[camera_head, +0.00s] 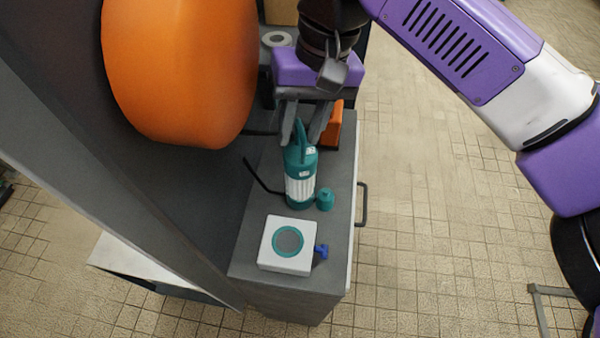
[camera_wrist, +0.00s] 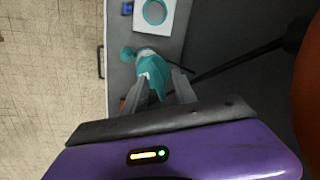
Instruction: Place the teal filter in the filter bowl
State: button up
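The teal filter (camera_head: 300,187), a teal and white cylinder with a teal handle on top, stands upright on the grey cabinet top. It also shows in the wrist view (camera_wrist: 152,68). My gripper (camera_head: 305,138) is above it, pointing down, with its fingers apart on either side of the handle. In the wrist view my gripper (camera_wrist: 160,84) shows a gap between the fingers with the teal handle in it; firm contact is not visible. A white square block with a teal-ringed round grey opening (camera_head: 288,241), apparently the filter bowl, is nearer the cabinet's front end. Nothing shows in its opening.
A small teal piece (camera_head: 325,199) is close beside the filter. A blue valve handle (camera_head: 321,251) sticks out from the white block. An orange object (camera_head: 333,124) is behind my gripper. A large orange tank (camera_head: 180,70) and a thin black rod (camera_head: 262,178) are left.

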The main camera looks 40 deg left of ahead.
jog(key=shift+c, duration=0.2)
grip_shut()
dwell(1.2)
